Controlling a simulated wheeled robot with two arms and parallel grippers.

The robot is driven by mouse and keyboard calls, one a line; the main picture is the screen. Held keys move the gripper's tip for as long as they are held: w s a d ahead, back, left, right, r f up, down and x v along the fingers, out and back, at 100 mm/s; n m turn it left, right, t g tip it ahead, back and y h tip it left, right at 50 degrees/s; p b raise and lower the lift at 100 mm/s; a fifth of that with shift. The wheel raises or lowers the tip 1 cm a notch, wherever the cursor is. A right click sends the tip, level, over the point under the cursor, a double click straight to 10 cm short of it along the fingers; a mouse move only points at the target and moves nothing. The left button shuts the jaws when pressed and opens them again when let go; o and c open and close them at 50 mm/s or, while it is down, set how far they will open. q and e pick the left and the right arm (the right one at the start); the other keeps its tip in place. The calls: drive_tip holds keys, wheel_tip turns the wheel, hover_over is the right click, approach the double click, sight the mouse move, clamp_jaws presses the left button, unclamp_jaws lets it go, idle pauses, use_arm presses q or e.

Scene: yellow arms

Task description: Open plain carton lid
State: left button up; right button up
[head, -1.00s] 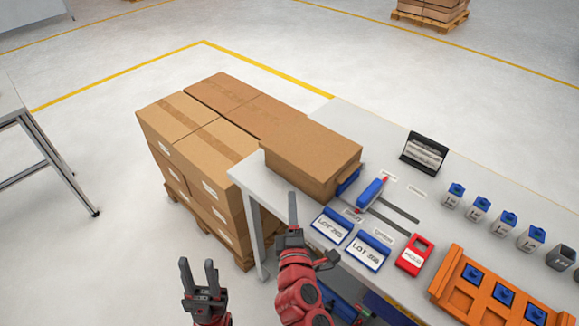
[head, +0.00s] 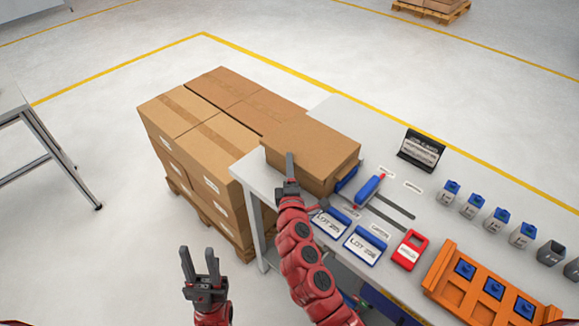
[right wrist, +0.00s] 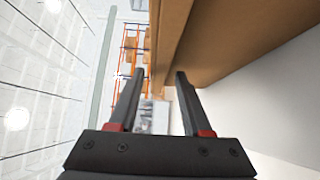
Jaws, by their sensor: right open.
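The plain brown carton (head: 322,145) sits on the near left end of the grey table, and its lid looks down. My right gripper (head: 290,158) reaches the carton's near side in the head view. In the right wrist view, that gripper (right wrist: 161,74) is open, with its two dark fingers apart. The carton's brown edge (right wrist: 172,35) stands just beyond and between the fingertips there; I cannot tell whether they touch. My left gripper (head: 199,252) is open and empty over the floor, left of the table.
Stacked cartons (head: 205,125) on a pallet stand left of the table, close to the carton. Blue lot holders (head: 366,246), a blue-handled tool (head: 369,188), a red device (head: 410,250) and an orange rack (head: 470,285) lie to the right. A black sign holder (head: 421,150) stands behind.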

clamp_jaws()
drive_tip(key=shift+f, duration=0.1)
idle(1.2)
